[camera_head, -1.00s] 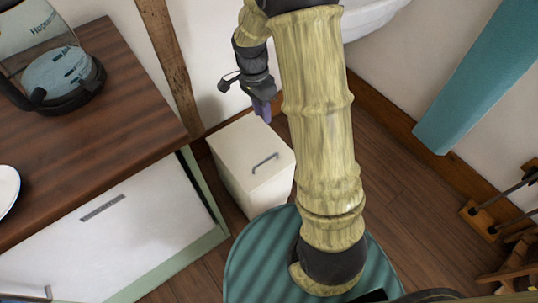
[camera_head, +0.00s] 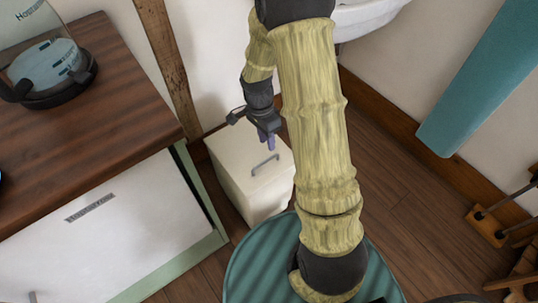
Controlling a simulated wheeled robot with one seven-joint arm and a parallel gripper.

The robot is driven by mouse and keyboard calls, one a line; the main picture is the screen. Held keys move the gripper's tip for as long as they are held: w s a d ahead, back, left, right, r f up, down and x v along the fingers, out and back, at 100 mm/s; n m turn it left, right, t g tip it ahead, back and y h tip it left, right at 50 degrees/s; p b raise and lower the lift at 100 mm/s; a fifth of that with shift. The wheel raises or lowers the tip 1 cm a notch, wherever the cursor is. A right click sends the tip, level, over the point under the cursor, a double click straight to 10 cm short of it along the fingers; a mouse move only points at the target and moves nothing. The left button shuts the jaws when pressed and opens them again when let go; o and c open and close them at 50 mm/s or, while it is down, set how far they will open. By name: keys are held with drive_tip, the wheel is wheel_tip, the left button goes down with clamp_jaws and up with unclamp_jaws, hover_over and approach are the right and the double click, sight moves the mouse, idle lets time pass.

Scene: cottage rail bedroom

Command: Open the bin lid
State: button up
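The bin (camera_head: 235,192) is a cream-white box standing on the floor between the cabinet and my arm. Its lid (camera_head: 233,148) is closed and carries a grey bar handle (camera_head: 265,163). My gripper (camera_head: 270,142) points down over the lid, just behind the handle in the picture. I cannot tell whether it touches the lid or the handle. Its purple fingertips overlap in this view, so the gap between them does not show. My arm covers what lies to the right of the bin.
A wooden post (camera_head: 168,65) and the wall are behind the bin. A teal panel (camera_head: 480,80) is at the right. Wooden floor (camera_head: 410,215) lies open right of my arm.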

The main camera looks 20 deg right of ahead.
drive_tip(key=b, duration=0.2)
hover_over(269, 163)
wheel_tip(269, 163, down, 6)
drive_tip(key=shift+f, duration=0.1)
clamp_jaws()
